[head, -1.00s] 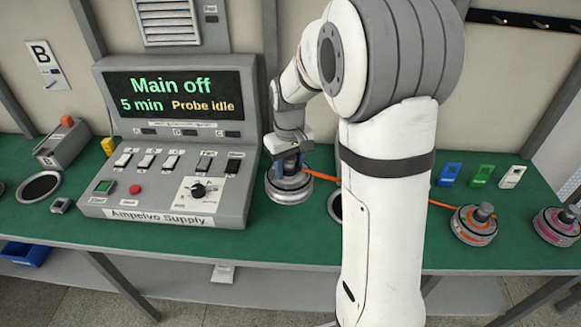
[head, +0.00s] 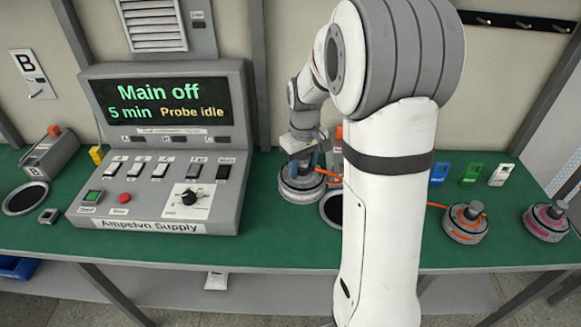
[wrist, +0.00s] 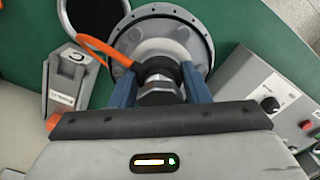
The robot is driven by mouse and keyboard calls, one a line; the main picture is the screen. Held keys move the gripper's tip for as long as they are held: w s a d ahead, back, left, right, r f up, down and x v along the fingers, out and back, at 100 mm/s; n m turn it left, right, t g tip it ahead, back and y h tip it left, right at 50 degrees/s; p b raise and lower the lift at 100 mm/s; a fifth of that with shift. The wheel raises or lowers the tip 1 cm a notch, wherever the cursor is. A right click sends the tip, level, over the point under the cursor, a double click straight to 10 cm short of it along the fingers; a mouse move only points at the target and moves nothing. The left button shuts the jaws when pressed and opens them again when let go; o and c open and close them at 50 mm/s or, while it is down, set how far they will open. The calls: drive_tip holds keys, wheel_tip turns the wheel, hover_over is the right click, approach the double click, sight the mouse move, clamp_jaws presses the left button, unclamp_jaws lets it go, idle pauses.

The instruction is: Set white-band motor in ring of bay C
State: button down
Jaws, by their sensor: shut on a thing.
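My gripper (wrist: 160,92) is shut on the stem of a round grey motor with a pale whitish band (wrist: 196,32). An orange cable runs from the stem. In the head view this motor (head: 301,190) is upright beside the supply console; I cannot tell whether it is lifted clear of the bench. The dark round ring of bay C (head: 331,209) is just right of it, partly hidden by my arm. In the wrist view the ring (wrist: 66,18) is at the top left, near a grey block marked C (wrist: 72,80).
The supply console (head: 155,185) stands left of the motor and its screen reads "Main off". Bay B's empty ring (head: 28,198) is at far left. An orange-band motor (head: 465,223) and a pink-band motor (head: 546,221) stand at right. My arm hides the bench middle.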

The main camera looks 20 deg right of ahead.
drive_tip(key=d, duration=1.4)
drive_tip(key=shift+d+p, duration=0.4)
drive_tip(key=shift+s, duration=0.15)
wheel_tip(320, 180, down, 11)
drive_tip(key=b, duration=0.7)
drive_tip(key=shift+b, duration=0.35)
drive_tip(key=shift+f+b, duration=0.5)
drive_tip(key=shift+f, duration=0.2)
drive_tip(key=shift+f, duration=0.2)
drive_tip(key=shift+f+b, duration=0.3)
drive_tip(key=shift+b, duration=0.05)
drive_tip(key=shift+f+b, duration=0.45)
drive_tip(key=shift+f, duration=0.2)
idle(0.6)
